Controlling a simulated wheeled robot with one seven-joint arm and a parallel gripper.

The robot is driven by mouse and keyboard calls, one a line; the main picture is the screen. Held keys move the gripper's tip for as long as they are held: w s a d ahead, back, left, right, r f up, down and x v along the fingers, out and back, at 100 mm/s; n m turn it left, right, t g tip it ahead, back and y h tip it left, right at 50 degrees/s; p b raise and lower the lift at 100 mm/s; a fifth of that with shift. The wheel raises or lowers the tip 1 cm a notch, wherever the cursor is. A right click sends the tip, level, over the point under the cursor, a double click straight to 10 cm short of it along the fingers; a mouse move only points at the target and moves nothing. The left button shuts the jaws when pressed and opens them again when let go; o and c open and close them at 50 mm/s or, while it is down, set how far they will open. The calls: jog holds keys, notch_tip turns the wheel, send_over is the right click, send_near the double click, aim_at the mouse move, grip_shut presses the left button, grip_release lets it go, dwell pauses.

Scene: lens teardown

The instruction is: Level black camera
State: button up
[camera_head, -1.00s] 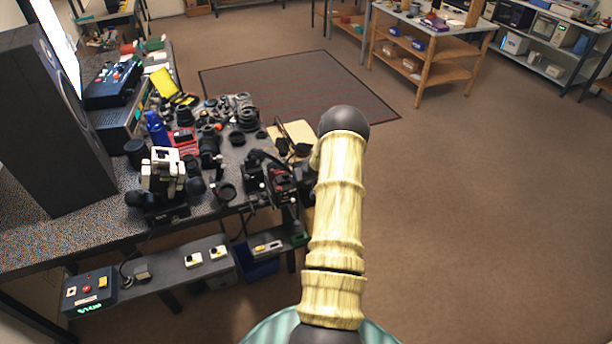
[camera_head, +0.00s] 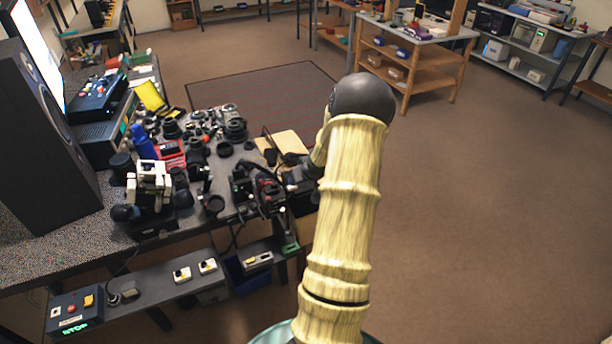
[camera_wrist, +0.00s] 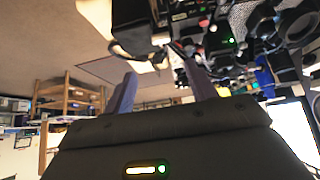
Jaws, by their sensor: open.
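My gripper (camera_wrist: 160,88) is open in the wrist view, with its two grey fingers apart and nothing between them. A black boxy body (camera_wrist: 134,22), seemingly the black camera, fills the top middle of the wrist view, just beyond the fingertips and apart from them. A dark strap or cable loop hangs at its lower edge. Its tilt is hard to judge because the view is turned over. In the head view, a cluster of dark gear (camera_head: 268,196) stands at the bench's right end, beside my forearm. My gripper and the camera cannot be told apart clearly there.
The bench (camera_head: 95,250) is crowded with black lenses and rings, a white-and-black fixture (camera_head: 150,182), a red case (camera_head: 171,154) and a large speaker (camera_head: 38,140). A lower shelf carries a control box (camera_head: 75,312). The brown floor to the right is open.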

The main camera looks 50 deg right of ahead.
jog(key=v, duration=0.3)
jog(key=shift+s+r, duration=0.15)
jog(key=shift+r, duration=0.1)
jog(key=s+a+r+n+g, duration=0.1)
jog(key=a+r, duration=0.2)
jog(key=a, duration=0.7)
jog(key=s+a+r+n+g+y, duration=0.1)
jog(key=a+r, duration=0.1)
jog(key=a, duration=0.8)
jog(key=s+a+r+n+g, duration=0.1)
jog(key=a+r, duration=0.2)
jog(key=a, duration=0.7)
jog(key=s+a+r+n+g+y, duration=0.1)
jog(key=s+a, duration=0.7)
jog(key=a, duration=0.1)
jog(key=shift+s+a+r+y, duration=0.25)
jog(key=shift+a+r+y, duration=0.05)
jog(key=shift+r+y, duration=0.1)
